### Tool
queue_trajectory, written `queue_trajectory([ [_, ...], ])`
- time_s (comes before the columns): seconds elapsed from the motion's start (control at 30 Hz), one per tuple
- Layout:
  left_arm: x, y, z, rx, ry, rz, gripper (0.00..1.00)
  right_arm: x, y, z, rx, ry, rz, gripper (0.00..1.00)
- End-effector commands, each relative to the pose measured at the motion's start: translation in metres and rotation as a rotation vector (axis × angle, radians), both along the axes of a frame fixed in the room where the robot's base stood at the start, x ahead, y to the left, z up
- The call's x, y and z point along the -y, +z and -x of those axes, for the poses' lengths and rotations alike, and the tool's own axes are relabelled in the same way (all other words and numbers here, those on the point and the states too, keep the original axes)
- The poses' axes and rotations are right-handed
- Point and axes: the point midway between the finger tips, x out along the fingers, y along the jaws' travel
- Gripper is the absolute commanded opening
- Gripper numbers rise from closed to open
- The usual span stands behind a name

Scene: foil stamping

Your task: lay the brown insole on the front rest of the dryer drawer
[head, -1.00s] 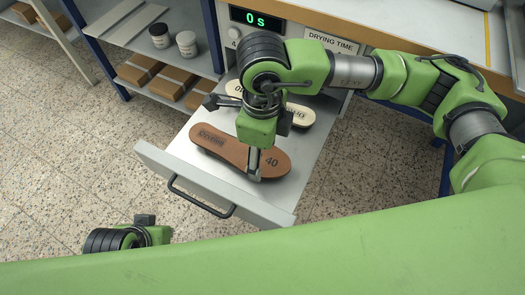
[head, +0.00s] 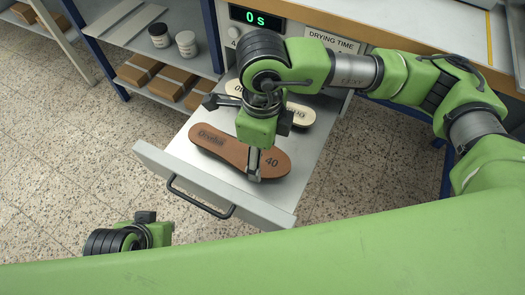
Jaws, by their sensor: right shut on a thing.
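The brown insole (head: 215,143), with dark lettering and the number 40, is at the front part of the open dryer drawer (head: 188,172). It lies across the drawer, low over its floor; I cannot tell whether it touches the rest. My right gripper (head: 254,172) comes from above and is shut on the insole near its right half. The rest under the insole is hidden. My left gripper (head: 150,228) is at the lower left, outside the drawer; its fingers are not clear.
A cream insole (head: 299,117) lies farther back in the drawer, partly behind my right gripper. The dryer display (head: 256,18) reads 0 s. A shelf (head: 200,63) with jars and brown boxes stands at the back left. The floor left of the drawer is clear.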

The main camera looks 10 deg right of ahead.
Motion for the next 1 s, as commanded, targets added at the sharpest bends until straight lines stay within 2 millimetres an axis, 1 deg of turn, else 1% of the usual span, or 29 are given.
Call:
queue_trajectory([
  [1.0,0.0004,0.0012,-0.007,0.028,-0.006,0.001,0.0,0.0,-0.0006,-0.0001,0.0,0.0,0.0,0.38],
])
